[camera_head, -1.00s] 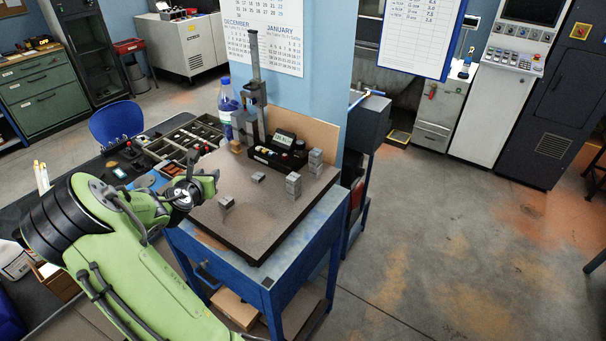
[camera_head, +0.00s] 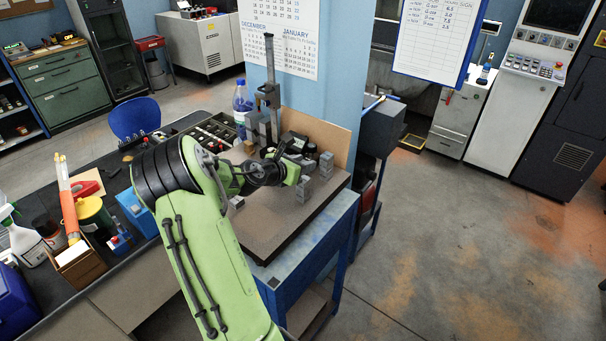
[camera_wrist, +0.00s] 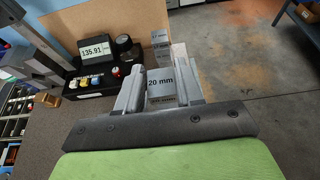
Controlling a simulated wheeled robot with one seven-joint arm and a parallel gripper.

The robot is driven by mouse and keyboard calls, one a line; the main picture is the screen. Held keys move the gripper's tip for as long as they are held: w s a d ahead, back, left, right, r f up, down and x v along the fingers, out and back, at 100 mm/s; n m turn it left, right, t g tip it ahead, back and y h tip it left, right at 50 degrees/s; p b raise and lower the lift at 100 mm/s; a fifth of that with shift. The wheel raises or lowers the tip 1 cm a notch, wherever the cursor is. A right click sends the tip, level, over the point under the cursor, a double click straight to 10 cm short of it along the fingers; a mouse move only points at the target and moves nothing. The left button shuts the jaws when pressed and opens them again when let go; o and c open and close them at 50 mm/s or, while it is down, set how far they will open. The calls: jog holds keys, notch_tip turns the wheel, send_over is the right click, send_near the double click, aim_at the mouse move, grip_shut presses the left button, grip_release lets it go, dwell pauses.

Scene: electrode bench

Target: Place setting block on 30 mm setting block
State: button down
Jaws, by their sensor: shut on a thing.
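My gripper (camera_wrist: 160,84) is shut on a grey block marked 20 mm (camera_wrist: 161,76), seen between its two fingers in the wrist view. A second, dimmer label shows just below it, too small to read; I cannot tell whether the blocks touch. In the head view my gripper (camera_head: 304,166) hangs over the right part of the granite plate (camera_head: 262,238). A grey block stack (camera_head: 303,189) stands just below and in front of it. I cannot read which block is the 30 mm one. Another grey stack (camera_head: 326,163) stands behind to the right; it also shows in the wrist view (camera_wrist: 160,42).
A height gauge (camera_head: 269,85) stands at the back of the plate. A black readout box showing 135.91 (camera_wrist: 92,52) is left of my fingers. A small grey block (camera_head: 237,202) lies at the left of the plate. The plate's front is clear.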

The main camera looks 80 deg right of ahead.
notch_tip(320, 180, down, 3)
jog(key=shift+s+a, duration=0.1)
jog(key=shift+s, duration=0.05)
jog(key=shift+f, duration=0.1)
jog(key=c, duration=0.7)
grip_release()
jog(key=shift+c, duration=0.2)
